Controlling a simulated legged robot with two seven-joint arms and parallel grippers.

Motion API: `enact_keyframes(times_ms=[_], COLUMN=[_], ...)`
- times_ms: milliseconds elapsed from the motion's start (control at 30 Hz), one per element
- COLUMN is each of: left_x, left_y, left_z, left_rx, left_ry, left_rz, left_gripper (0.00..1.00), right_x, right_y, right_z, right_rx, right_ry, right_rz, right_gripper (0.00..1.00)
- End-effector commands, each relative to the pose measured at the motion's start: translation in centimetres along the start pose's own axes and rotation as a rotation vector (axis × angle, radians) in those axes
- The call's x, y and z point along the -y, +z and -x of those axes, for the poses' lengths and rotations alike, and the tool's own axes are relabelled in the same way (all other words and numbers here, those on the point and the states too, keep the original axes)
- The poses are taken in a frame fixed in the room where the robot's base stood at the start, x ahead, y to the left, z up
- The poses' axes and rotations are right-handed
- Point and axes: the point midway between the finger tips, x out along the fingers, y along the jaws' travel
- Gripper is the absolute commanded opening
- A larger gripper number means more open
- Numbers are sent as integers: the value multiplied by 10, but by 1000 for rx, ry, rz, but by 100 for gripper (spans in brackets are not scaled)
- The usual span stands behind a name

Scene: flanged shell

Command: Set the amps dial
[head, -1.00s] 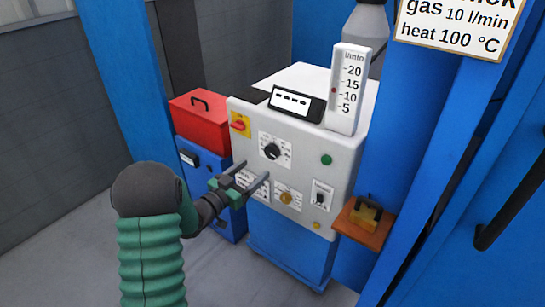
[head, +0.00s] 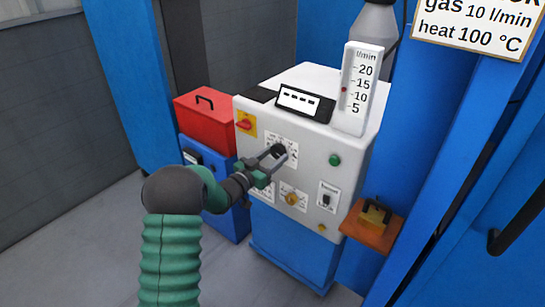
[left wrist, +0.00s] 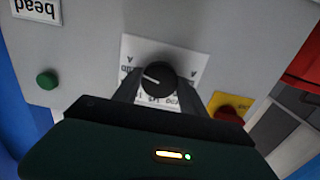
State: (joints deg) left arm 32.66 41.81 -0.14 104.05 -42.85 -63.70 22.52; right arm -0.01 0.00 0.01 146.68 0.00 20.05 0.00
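The amps dial (head: 279,150) is a round black knob on a white scale plate, on the front of the white machine (head: 310,140). In the left wrist view the dial (left wrist: 158,76) shows a white pointer mark toward the left, and an "A" is printed on the plate. My left gripper (head: 278,155) is at the dial. In the left wrist view its two dark fingers (left wrist: 157,88) are apart, one on each side of the dial's near part. I cannot tell whether they touch it. My right gripper is not in view.
Around the dial are a red-and-yellow switch (head: 245,124), a green button (head: 335,160), a lower yellowish dial (head: 291,199) and a toggle switch (head: 327,199). A flow gauge (head: 360,88) and a dashed display (head: 299,100) stand on top. A wooden shelf (head: 367,232) sticks out at right.

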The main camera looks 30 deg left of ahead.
Motion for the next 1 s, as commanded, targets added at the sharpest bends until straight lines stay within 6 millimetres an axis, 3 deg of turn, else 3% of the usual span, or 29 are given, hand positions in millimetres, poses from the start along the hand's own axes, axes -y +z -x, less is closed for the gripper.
enact_keyframes(times_ms=[33,200,567,1000], left_x=[3,4,4,5], left_y=[0,0,-4,-6], left_z=[1,1,1,2], left_rx=[1,0,-1,-3], left_ry=[-7,-8,-8,-10], left_rz=[-1,-1,61,365], left_gripper=[32,9,9,9], right_x=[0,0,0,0], right_y=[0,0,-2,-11], right_z=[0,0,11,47], right_rx=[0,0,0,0], right_ry=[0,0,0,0], right_rz=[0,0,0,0], right_gripper=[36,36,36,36])
